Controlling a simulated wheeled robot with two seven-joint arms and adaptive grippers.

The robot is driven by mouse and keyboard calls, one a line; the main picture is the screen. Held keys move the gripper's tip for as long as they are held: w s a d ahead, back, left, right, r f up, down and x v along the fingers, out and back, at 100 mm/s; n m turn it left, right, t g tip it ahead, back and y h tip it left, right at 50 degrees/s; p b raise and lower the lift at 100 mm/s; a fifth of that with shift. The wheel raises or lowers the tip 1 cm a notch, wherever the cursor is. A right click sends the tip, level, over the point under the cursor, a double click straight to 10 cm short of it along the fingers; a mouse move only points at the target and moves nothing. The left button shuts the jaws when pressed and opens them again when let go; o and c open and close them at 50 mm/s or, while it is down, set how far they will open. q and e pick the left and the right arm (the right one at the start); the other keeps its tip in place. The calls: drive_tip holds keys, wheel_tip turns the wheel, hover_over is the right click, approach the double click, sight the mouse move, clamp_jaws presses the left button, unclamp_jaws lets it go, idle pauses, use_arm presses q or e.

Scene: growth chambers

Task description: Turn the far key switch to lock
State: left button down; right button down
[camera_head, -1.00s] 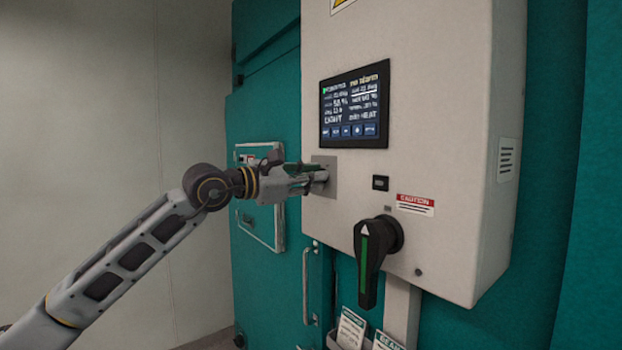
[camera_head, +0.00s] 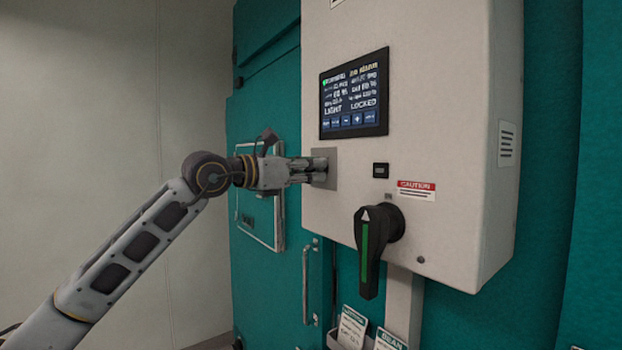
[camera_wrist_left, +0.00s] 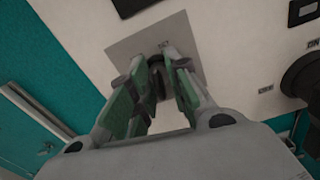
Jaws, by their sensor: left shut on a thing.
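The key switch sits on a grey square plate (camera_head: 328,153) on the left part of the white control box (camera_head: 440,100). My left gripper (camera_head: 316,170) is at the plate, shut on the key switch (camera_wrist_left: 157,75), which its fingers mostly hide. In the left wrist view the green-padded fingers of my left gripper (camera_wrist_left: 155,95) stand on both sides of the dark key. The screen (camera_head: 354,95) on the box shows a line that reads LOCKED. My right gripper is not in view.
A teal door with a long handle (camera_head: 305,285) stands behind. Leaflets (camera_head: 352,328) hang below the box.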

use_arm(q)
drive_tip(key=shift+n+b, duration=0.7)
drive_tip(key=shift+n, duration=0.5)
drive_tip(key=shift+n+b, duration=0.4)
drive_tip(key=shift+n, duration=0.4)
drive_tip(key=shift+n+b, duration=0.35)
drive_tip(key=shift+n, duration=0.95)
drive_tip(key=shift+n+b, duration=0.4)
drive_tip(key=shift+n, duration=0.1)
drive_tip(key=c, duration=1.7)
unclamp_jaws()
drive_tip(key=shift+c, duration=0.2)
drive_tip(key=shift+o, duration=0.6)
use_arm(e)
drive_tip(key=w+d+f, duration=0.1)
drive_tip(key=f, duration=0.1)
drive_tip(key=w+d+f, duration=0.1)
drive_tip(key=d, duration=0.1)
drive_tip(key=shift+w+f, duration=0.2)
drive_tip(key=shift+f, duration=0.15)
